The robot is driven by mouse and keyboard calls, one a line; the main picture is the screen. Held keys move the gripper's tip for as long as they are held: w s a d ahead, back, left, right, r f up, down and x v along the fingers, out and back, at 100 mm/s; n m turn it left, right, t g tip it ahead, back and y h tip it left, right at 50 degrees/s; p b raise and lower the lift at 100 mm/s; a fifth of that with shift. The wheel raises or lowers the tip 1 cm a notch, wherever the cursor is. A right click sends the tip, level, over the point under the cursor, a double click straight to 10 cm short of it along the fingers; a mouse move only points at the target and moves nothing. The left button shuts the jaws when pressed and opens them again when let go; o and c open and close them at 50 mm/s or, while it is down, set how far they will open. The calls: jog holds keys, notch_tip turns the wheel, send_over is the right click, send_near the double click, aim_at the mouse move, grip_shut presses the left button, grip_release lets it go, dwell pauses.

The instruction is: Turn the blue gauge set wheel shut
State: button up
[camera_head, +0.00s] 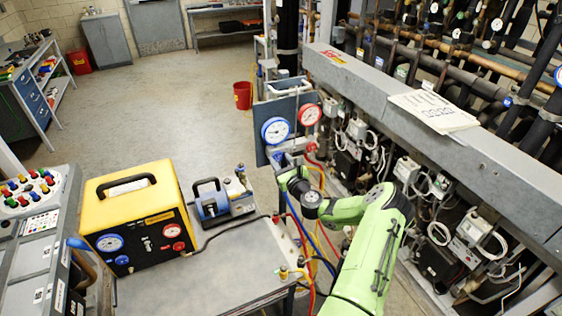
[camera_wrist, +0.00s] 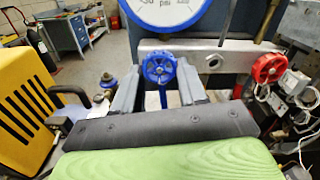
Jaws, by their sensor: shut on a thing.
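The blue wheel (camera_wrist: 160,69) of the gauge set sits between the two fingertips of my gripper (camera_wrist: 160,80) in the wrist view, and the jaws are shut on it. In the head view my gripper (camera_head: 284,170) is at the gauge set, just below the blue gauge (camera_head: 275,131). The wheel's turned position cannot be read. The red wheel (camera_wrist: 269,67) is to the right on the metal manifold (camera_wrist: 205,50). The red gauge (camera_head: 309,115) is beside the blue gauge.
A yellow machine (camera_head: 140,222) and a blue pump (camera_head: 222,201) stand on a grey cart (camera_head: 235,262) to the left. Red, yellow and blue hoses (camera_head: 322,240) hang below the gauges. The compressor rack beam (camera_head: 440,125) runs along the right. Open floor lies behind.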

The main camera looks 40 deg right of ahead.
jog(key=shift+f, duration=0.1)
jog(key=o, duration=1.1)
jog(key=shift+c, duration=0.2)
jog(key=shift+s, duration=0.1)
jog(key=b+v, duration=0.4)
jog(key=v, duration=1.1)
jog(key=shift+s, duration=0.25)
jog(key=shift+a, duration=0.15)
